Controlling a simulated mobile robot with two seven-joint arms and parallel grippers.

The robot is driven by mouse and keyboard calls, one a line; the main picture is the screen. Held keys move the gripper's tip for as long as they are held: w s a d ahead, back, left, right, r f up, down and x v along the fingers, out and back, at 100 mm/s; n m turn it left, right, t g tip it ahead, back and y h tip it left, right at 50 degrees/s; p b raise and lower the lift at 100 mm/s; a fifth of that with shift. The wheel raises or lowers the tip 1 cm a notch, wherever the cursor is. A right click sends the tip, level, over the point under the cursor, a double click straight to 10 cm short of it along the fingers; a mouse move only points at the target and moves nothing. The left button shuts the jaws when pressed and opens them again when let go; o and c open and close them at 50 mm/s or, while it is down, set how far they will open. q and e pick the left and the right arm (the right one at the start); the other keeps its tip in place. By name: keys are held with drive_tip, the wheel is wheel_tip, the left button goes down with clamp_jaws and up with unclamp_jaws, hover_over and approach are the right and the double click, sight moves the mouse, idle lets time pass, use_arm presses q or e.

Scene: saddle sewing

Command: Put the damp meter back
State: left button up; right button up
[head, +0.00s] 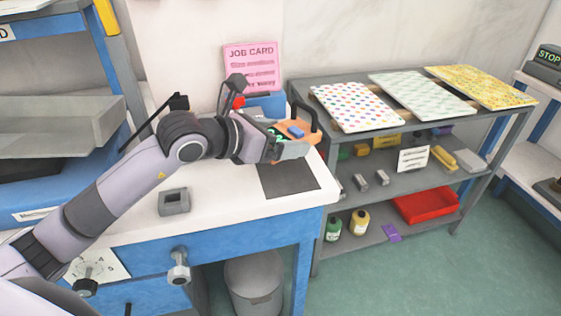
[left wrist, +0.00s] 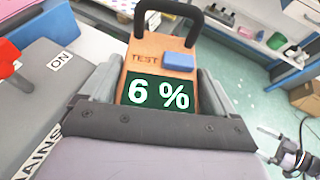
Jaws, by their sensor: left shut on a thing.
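The damp meter is orange with a black loop handle, a blue TEST button and a dark display reading "6 %". It shows in the left wrist view (left wrist: 158,58) and the head view (head: 299,128). My left gripper (head: 283,142) is shut on it, with a finger along each side, and holds it up over the back right of the white bench (head: 230,205). The fingers hide its sides. A dark flat rectangle (head: 289,182) lies on the bench just below and in front of it. Part of my right gripper (left wrist: 290,158) seems to show at the left wrist view's lower right edge; its jaws are unclear.
A pink job card (head: 252,66) stands behind my gripper. A small grey box (head: 174,201) sits on the bench's front left. A grey shelf unit (head: 409,108) with patterned sheets stands to the right. A bin (head: 254,285) is below the bench.

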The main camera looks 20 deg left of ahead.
sight(280, 172)
use_arm(q)
drive_tip(key=shift+f, duration=2.95)
drive_tip(key=shift+f, duration=0.1)
use_arm(e)
drive_tip(key=shift+f, duration=0.15)
use_arm(q)
drive_tip(key=shift+f+b, duration=0.15)
drive_tip(key=shift+b, duration=0.25)
drive_tip(key=o, duration=1.1)
use_arm(e)
drive_tip(key=shift+a, duration=0.1)
use_arm(q)
drive_tip(key=shift+r+p, duration=0.3)
drive_tip(key=shift+p, duration=0.05)
drive_tip(key=b+v, duration=0.1)
drive_tip(key=v, duration=0.9)
drive_tip(key=shift+s+a, duration=0.3)
drive_tip(key=shift+s, duration=0.05)
drive_tip(key=shift+s+a+r+b, duration=0.2)
drive_tip(key=shift+s+r+b, duration=0.1)
drive_tip(key=shift+s, duration=0.15)
use_arm(e)
drive_tip(key=shift+w+a+f, duration=0.15)
drive_tip(key=shift+f, duration=0.05)
